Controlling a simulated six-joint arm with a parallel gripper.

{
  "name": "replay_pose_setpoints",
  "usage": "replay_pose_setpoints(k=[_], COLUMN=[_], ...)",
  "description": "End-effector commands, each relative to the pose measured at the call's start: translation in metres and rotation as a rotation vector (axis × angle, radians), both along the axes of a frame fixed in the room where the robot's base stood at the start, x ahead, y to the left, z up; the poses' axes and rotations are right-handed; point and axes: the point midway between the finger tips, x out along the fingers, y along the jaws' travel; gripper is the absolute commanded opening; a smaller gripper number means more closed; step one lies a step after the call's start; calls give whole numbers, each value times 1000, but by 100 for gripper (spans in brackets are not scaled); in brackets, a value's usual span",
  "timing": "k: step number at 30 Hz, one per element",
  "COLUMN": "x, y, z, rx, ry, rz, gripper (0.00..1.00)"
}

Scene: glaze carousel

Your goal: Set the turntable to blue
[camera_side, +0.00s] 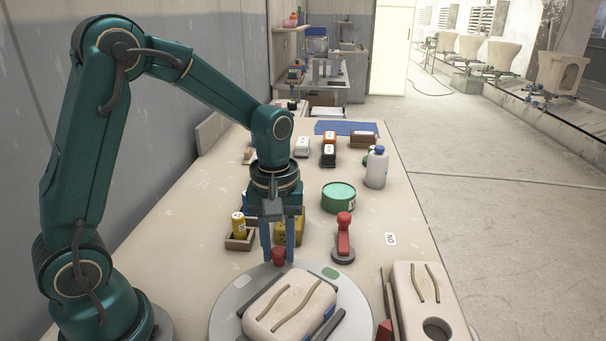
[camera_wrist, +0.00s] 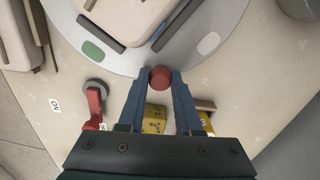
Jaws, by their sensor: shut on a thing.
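The turntable (camera_side: 225,315) is a round grey disc at the front of the table, also in the wrist view (camera_wrist: 225,20). A red knob (camera_side: 278,257) stands near its rim, and my gripper (camera_wrist: 160,76) is shut on it with blue fingers on both sides. A green patch (camera_side: 330,272) and a pale patch (camera_side: 242,281) flank the knob on the disc. A blue bit (camera_side: 330,312) shows beside the mould, partly hidden. A red marker (camera_side: 384,330) stands by the right rim. A beige mould (camera_side: 290,300) with dark bars lies on the disc.
A red lever (camera_side: 344,235) on a grey base stands behind the disc, left of an ON label (camera_side: 390,239). A second mould (camera_side: 430,290) lies right. A green tin (camera_side: 338,197), a white bottle (camera_side: 376,168) and a yellow bottle in a tray (camera_side: 239,226) stand farther back.

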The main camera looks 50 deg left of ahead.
Motion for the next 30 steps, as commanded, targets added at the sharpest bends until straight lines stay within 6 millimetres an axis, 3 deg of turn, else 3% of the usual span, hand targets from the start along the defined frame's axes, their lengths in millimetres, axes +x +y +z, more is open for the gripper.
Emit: replay_pose_setpoints(k=[30], x=[-47], y=[12], z=[2], rx=[0], ry=[-10], rz=[479], gripper=[0])
